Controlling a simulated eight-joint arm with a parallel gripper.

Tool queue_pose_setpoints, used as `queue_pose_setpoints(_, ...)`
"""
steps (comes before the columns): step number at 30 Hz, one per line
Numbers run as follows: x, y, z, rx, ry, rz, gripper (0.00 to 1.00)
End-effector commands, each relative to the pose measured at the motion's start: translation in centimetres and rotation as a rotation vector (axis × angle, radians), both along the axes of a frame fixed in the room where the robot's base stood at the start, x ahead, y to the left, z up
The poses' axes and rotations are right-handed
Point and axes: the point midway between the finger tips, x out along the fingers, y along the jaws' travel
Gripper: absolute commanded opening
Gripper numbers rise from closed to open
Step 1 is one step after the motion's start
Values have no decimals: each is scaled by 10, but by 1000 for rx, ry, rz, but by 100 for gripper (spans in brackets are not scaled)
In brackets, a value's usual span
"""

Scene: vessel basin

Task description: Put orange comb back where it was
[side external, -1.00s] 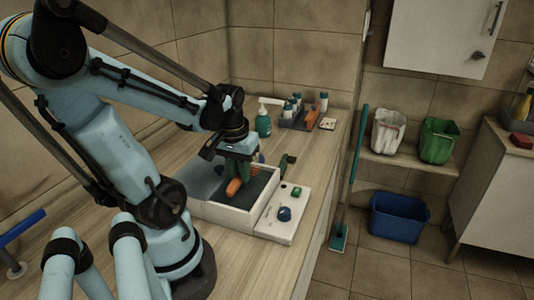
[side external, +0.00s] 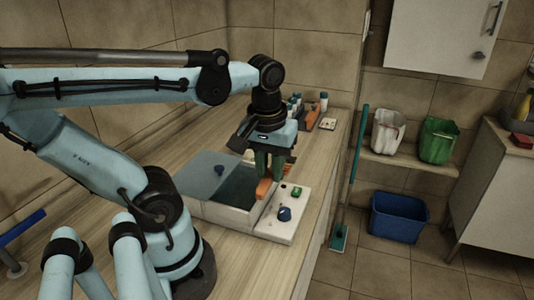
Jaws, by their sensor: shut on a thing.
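My gripper (side external: 270,172) has green fingers and is shut on an orange thing, which I take to be the orange comb (side external: 264,188). The comb shows just below the fingertips, at the right side of the white basin (side external: 228,214). The fingers partly hide it, and its teeth cannot be made out. I cannot tell whether it touches the basin's rim. A second orange thing (side external: 313,115) stands in the dark tray at the back; it is too small to tell what it is.
A grey lid-like panel (side external: 200,175) covers the basin's left part. A white board (side external: 284,226) at the right carries a dark blue knob (side external: 284,214) and a green piece (side external: 296,191). The counter's front is clear.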

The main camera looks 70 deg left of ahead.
Motion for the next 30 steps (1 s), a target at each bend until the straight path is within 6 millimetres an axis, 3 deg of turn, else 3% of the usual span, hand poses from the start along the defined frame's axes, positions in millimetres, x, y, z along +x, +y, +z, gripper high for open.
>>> queue_pose_setpoints(12, 85, 14, 9, 1, -1, 0, 0)
queue_pose_setpoints(21, 148, 24, -9, 0, -1, 0, 0)
queue_pose_setpoints(30, 184, 31, -29, 0, -1, 0, 0)
